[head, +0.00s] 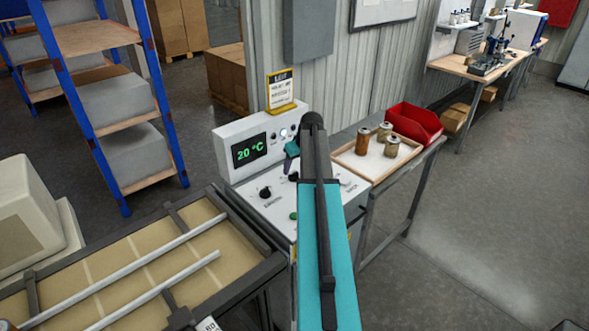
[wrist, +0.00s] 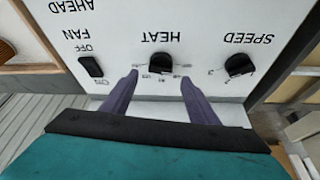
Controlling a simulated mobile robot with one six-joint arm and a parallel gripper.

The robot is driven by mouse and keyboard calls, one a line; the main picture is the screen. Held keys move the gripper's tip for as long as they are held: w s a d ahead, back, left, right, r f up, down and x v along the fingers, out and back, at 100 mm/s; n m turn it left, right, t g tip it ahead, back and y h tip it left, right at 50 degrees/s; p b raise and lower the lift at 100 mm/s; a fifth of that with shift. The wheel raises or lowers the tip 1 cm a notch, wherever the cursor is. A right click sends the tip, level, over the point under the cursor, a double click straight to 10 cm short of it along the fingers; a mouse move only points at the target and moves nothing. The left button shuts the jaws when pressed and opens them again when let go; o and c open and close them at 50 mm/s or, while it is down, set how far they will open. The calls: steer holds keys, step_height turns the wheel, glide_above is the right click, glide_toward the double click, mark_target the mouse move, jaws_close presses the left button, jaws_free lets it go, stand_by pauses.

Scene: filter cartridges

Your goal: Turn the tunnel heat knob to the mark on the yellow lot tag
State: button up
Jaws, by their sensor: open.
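The heat knob (wrist: 160,62) is black and round, under the upside-down word HEAT on the white panel in the wrist view. Small scale marks ring its lower side; its exact setting is too small to read. My gripper (wrist: 160,77) is open, its two purple fingers pointing at the panel, one tip on either side of the knob's dial. I cannot tell whether they touch the panel. The yellow lot tag (head: 280,91) stands on top of the control box (head: 236,133) in the head view; its print is too small to read. My arm hides part of the panel.
A speed knob (wrist: 239,64) and a fan switch (wrist: 91,66) flank the heat knob. The display (head: 249,149) reads 20 °C. A tray (head: 351,160) with several cartridges and a red bin (head: 414,123) stand right of the box. A conveyor (head: 120,263) is at left.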

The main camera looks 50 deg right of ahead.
mark_target(294, 173)
steer(key=shift+p+x, duration=0.6)
steer(key=shift+x, duration=1.2)
steer(key=shift+c, duration=0.4)
steer(key=c, duration=1)
steer(key=shift+o, duration=0.2)
